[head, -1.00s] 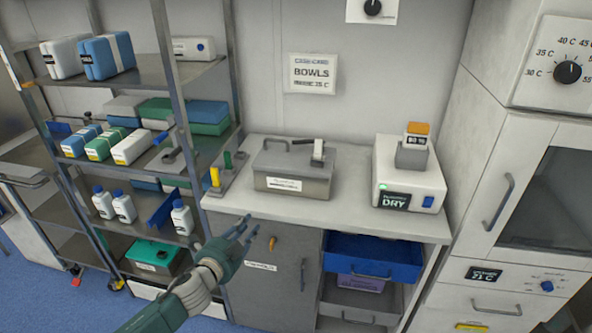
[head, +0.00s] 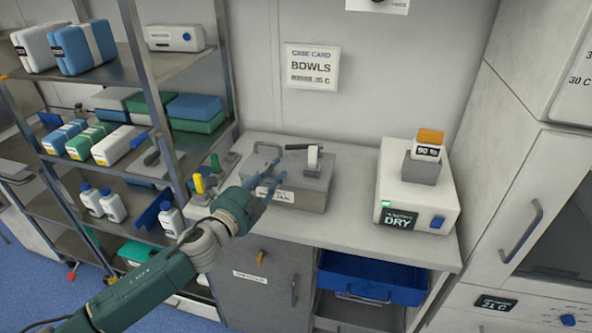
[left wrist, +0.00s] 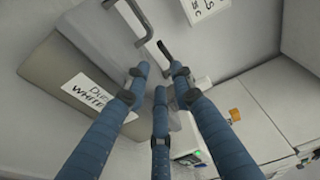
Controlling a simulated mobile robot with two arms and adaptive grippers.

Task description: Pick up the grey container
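The grey container (head: 308,199) is a lidded metal box with a white front label and a bar handle on top. It stands on the counter left of the dryer, and its lid and label also show in the left wrist view (left wrist: 48,75). My left gripper (head: 266,180) is in front of the box at its left part, overlapping its front and label in the head view. In the left wrist view its blue fingers (left wrist: 158,88) are spread with nothing between them, below the lid handle (left wrist: 135,22). I cannot tell whether a fingertip touches the box. My right gripper is out of view.
A white dryer unit (head: 413,195) with a grey block on top stands right of the box. Yellow and green upright pieces (head: 199,184) are to its left. A shelf rack (head: 150,65) stands at left. An open blue drawer (head: 370,284) juts out below the counter (head: 345,215).

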